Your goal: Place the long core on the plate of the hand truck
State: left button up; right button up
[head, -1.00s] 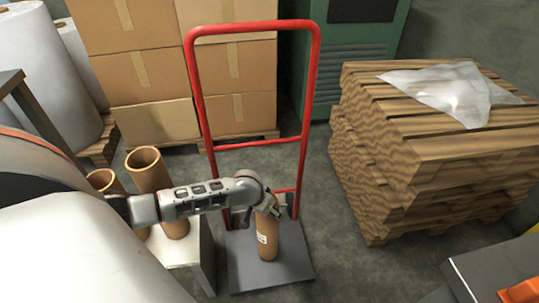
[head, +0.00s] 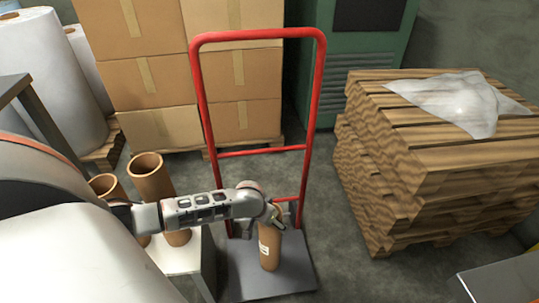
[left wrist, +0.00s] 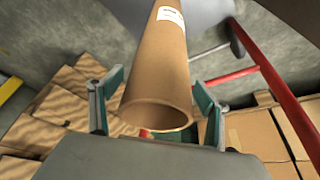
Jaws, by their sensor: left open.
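The long core (head: 269,248) is a brown cardboard tube with a white label. It stands upright on the grey plate (head: 245,275) of the red hand truck (head: 202,100). My left gripper (head: 274,214) is at the core's top end and partly hides it in the head view. In the left wrist view the core (left wrist: 160,70) runs between the two green-edged fingers of the open left gripper (left wrist: 157,108), its open end toward the camera. A gap shows beside the left finger; contact at the right finger is unclear. My right gripper is not in view.
Other brown cores (head: 152,180) stand on a white stand (head: 183,262) left of the plate. Stacked cartons (head: 150,85) are behind the truck. A pallet stack (head: 430,150) with clear film (head: 460,98) is at the right. Bare floor lies between the truck and the pallets.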

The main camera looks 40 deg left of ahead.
pick_arm(q)
jog(key=p+v, duration=0.2)
jog(key=v, duration=0.2)
jog(key=p+v, duration=0.1)
jog(key=v, duration=0.2)
jog(key=p+v, duration=0.2)
jog(key=v, duration=0.2)
jog(key=shift+w+r+p, duration=0.2)
jog(key=shift+r+p, duration=0.1)
jog(key=shift+r, duration=0.15)
jog(key=shift+s+r, duration=0.2)
jog(key=shift+s, duration=0.15)
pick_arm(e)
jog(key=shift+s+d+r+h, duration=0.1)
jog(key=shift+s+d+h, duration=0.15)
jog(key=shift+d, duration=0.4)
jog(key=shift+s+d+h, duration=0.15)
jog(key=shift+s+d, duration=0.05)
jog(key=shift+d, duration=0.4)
pick_arm(q)
jog(key=shift+d, duration=0.1)
